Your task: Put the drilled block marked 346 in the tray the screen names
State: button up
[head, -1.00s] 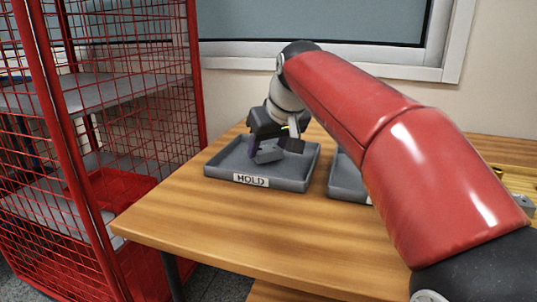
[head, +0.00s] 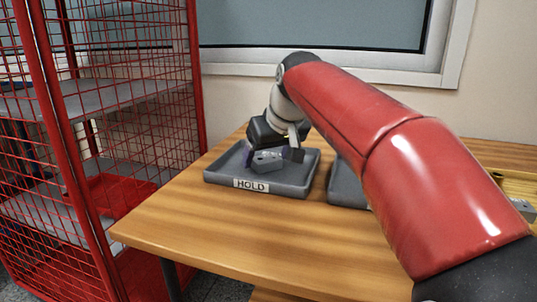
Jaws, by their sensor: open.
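A grey drilled block (head: 267,162) lies in the tray labelled HOLD (head: 290,188); holes show in its top, but I cannot read a number on it. My gripper (head: 270,156) is open just above the block, with one finger on its left and one on its right. A second grey tray (head: 345,186) stands to the right, mostly hidden behind my red arm. No screen with a tray name is legible in view.
A red wire-mesh cage with shelves (head: 95,180) stands left of the wooden table (head: 190,225). The table's front left is clear. A wall with a window (head: 320,22) is behind.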

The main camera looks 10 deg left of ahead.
jog(key=p+v, duration=0.2)
jog(key=v, duration=1)
jog(key=shift+r+p, duration=0.1)
jog(key=shift+p, duration=0.2)
